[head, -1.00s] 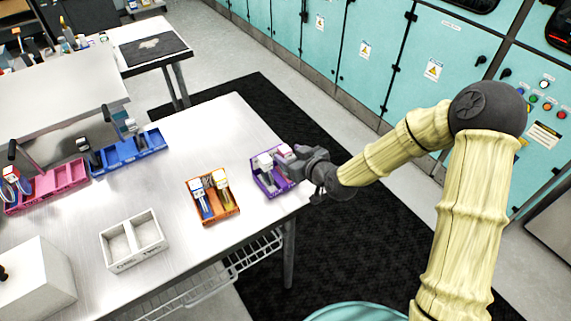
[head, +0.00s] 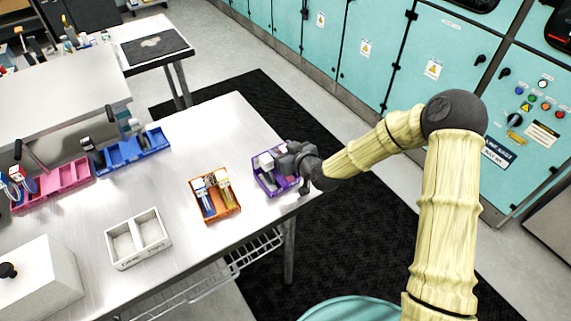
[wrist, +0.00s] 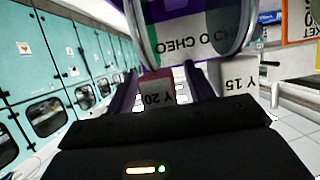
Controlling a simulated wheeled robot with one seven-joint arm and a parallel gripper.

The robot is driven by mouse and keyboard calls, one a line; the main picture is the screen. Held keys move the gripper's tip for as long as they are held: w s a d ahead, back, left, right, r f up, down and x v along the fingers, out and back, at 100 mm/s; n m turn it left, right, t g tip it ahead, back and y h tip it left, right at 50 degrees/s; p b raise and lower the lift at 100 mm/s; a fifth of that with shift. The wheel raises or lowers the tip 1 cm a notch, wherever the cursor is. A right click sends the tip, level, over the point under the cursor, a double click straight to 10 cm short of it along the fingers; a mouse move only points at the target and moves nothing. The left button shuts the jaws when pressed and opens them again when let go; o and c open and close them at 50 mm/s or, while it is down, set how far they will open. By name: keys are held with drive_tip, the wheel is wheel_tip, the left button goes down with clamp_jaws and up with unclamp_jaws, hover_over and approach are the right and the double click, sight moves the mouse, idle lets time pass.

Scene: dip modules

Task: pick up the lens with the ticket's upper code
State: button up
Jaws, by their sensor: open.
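My gripper (head: 284,160) is open at the right part of the purple bin (head: 265,187) near the table's right edge. It hides part of that bin. A pale grey-white module (head: 264,161) stands in the bin, left of the gripper. In the wrist view, a block marked "Y 20" (wrist: 158,93) shows just beyond my dark gripper body, and a pale block marked "Y 15" (wrist: 238,80) is to its right. Whether the jaws touch either block cannot be told. A card with an orange edge and partly cut-off letters (wrist: 302,22) shows at the upper right; its code is unreadable.
An orange bin (head: 218,217) with blue and yellow modules stands left of the purple bin. A white two-part tray (head: 137,238) is farther left. Blue (head: 147,147) and pink (head: 68,180) bins stand at the far left. Clear table lies behind the orange bin.

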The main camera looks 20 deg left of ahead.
idle(0.3)
clamp_jaws()
drive_tip(key=shift+r, duration=0.1)
wheel_tip(320, 180, up, 18)
drive_tip(key=b, duration=0.2)
drive_tip(key=shift+b, duration=0.35)
idle(0.5)
